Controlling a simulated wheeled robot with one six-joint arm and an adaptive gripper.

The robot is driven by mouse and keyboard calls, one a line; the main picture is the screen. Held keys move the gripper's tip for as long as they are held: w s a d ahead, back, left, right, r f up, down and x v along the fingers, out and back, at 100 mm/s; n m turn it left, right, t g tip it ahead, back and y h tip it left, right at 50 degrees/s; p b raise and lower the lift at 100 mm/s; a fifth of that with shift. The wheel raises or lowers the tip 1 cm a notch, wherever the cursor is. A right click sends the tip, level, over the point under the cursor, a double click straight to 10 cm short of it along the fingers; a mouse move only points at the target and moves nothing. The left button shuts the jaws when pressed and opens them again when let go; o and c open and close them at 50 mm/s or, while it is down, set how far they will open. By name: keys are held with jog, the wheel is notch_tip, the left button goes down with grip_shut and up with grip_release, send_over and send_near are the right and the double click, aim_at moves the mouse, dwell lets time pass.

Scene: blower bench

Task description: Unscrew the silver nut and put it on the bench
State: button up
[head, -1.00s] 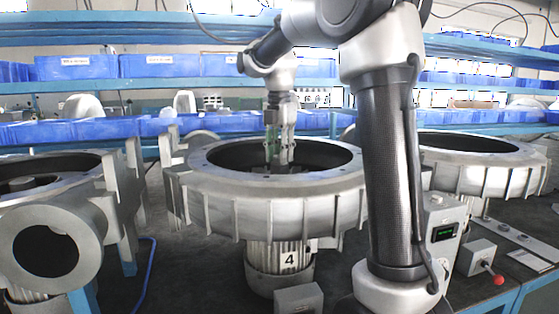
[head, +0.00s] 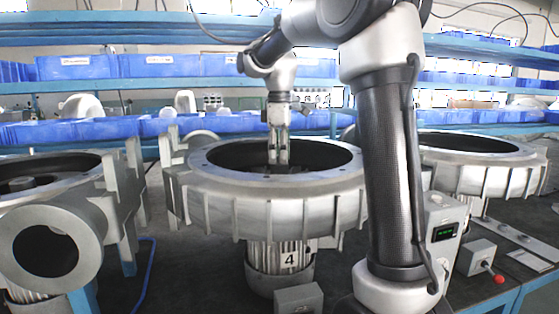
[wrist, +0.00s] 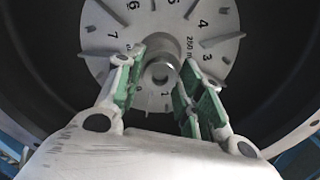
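The silver nut (wrist: 158,73) appears as a small ring at the hub of a grey numbered disc (wrist: 215,20) in the wrist view. My gripper (wrist: 161,62) points down at it with the green-padded fingers apart, one on each side of the hub. A gap shows between the pads and the nut, and I cannot tell the height difference. In the head view my gripper (head: 278,161) reaches into the middle blower housing (head: 290,212). The housing's rim hides the nut there.
The housing's round wall surrounds my gripper. Other blower housings stand at left (head: 50,215) and right (head: 485,175). A control box with a red knob (head: 482,258) is on the dark bench (head: 185,270). Blue bins (head: 75,68) line the shelves behind.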

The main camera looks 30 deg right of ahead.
jog(key=m, duration=0.9)
jog(key=shift+m, duration=0.3)
jog(key=m, duration=0.3)
jog(key=shift+m, duration=0.4)
jog(key=c, duration=0.8)
jog(key=n, duration=1.2)
jog(key=shift+n, duration=0.4)
jog(key=n, duration=0.5)
jog(key=shift+n, duration=0.3)
jog(key=n, duration=0.7)
jog(key=o, duration=0.8)
jog(key=shift+o, duration=0.2)
